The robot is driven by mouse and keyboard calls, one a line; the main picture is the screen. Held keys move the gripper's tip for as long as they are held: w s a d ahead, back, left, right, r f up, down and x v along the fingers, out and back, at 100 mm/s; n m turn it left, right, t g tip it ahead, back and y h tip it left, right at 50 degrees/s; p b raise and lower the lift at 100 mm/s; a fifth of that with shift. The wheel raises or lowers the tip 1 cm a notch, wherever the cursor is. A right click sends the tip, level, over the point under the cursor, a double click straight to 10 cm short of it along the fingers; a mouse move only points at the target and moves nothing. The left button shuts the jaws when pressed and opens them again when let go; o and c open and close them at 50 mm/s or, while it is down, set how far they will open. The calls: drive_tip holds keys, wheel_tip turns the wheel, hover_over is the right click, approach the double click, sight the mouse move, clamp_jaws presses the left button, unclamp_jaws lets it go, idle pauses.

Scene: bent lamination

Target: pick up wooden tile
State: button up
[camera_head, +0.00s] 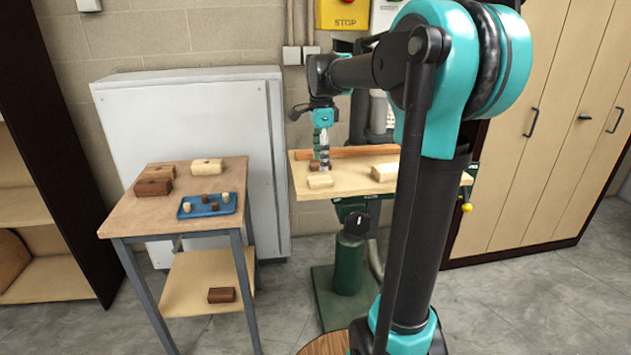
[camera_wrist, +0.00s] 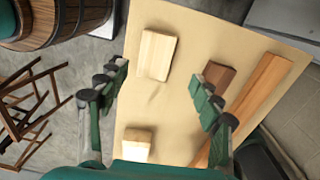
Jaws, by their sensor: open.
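My gripper (camera_head: 322,160) is open and empty, pointing down over the left part of a pale wooden work board (camera_head: 345,187). In the wrist view its two green fingers stand wide apart, with bare board (camera_wrist: 180,115) between them. A pale rectangular wooden tile (camera_wrist: 157,54) lies flat beyond the fingertips; it also shows at the board's front left in the head view (camera_head: 320,182). A brown block (camera_wrist: 219,75) lies by the right finger, partly covered by it. A second pale block (camera_wrist: 137,143) lies nearer the wrist; the head view shows it at right (camera_head: 385,172).
A long reddish plank (camera_head: 362,151) lies along the board's back edge. A side table (camera_head: 150,215) at left holds pale and brown blocks and a blue tray (camera_head: 208,206) with several small pieces. A brown block (camera_head: 221,295) lies on its lower shelf. Cabinets flank the scene.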

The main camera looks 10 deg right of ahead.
sight(320, 179)
drive_tip(key=shift+s+a+f, duration=0.1)
drive_tip(key=shift+s+f, duration=0.1)
drive_tip(key=shift+f, duration=1.15)
drive_tip(key=shift+s+a+f, duration=0.1)
drive_tip(key=shift+s+f, duration=0.1)
drive_tip(key=shift+f, duration=1.1)
drive_tip(key=c, duration=1.2)
